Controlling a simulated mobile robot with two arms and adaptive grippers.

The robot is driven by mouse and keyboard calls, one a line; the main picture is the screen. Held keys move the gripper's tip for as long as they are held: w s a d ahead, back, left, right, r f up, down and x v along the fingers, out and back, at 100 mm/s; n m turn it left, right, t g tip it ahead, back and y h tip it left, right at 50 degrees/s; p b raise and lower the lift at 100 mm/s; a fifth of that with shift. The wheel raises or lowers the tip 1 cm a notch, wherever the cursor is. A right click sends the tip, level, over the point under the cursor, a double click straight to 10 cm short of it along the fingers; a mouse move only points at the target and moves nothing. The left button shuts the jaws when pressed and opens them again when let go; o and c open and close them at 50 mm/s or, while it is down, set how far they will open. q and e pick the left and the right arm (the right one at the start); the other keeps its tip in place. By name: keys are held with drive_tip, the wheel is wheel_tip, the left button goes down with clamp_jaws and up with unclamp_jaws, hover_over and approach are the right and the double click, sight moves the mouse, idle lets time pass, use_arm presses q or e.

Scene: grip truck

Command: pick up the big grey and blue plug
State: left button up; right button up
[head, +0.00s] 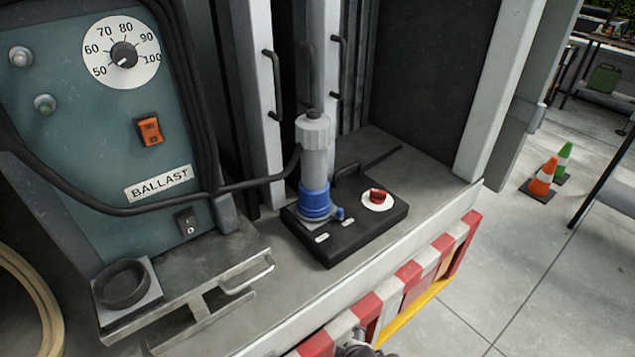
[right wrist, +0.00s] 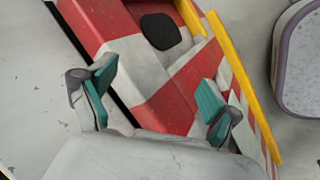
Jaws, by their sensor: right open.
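The big grey and blue plug (head: 315,165) stands upright on a black box (head: 362,228) in the head view. Its body is grey with a ribbed upper collar, and its lower ring is blue. A black cable meets it from the left. My right gripper (right wrist: 158,108) is open and empty in the right wrist view, with teal finger pads apart over the red and white striped edge. In the head view only a dark part of it shows at the bottom edge, well below the plug. My left gripper is in neither view.
A red knob (head: 378,196) sits on the black box beside the plug. A teal BALLAST panel (head: 95,150) with a dial stands at left. A metal bracket (head: 215,290) and the striped truck edge (head: 400,285) lie in front. Traffic cones (head: 543,177) stand on the floor at right.

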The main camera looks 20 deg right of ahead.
drive_tip(key=w+r+n+t+h, duration=0.1)
drive_tip(key=w+r+n+t, duration=0.2)
drive_tip(key=r, duration=0.4)
drive_tip(key=w+r+n+h+p, duration=0.1)
drive_tip(key=w+r+n, duration=0.25)
drive_tip(key=r, duration=0.35)
drive_tip(key=w+r+n+t+h, duration=0.1)
drive_tip(key=w+r+n+t, duration=0.15)
drive_tip(key=w+r, duration=0.35)
drive_tip(key=n+t+h, duration=0.3)
drive_tip(key=n+t, duration=0.2)
drive_tip(key=n, duration=0.6)
approach(312, 163)
drive_tip(key=p+x, duration=0.1)
drive_tip(key=x, duration=0.6)
drive_tip(key=shift+w, duration=0.15)
drive_tip(key=p+x, duration=0.1)
drive_tip(key=x, duration=0.5)
drive_tip(key=shift+f+p, duration=0.15)
drive_tip(key=shift+p, duration=0.25)
drive_tip(key=shift+c, duration=0.9)
clamp_jaws()
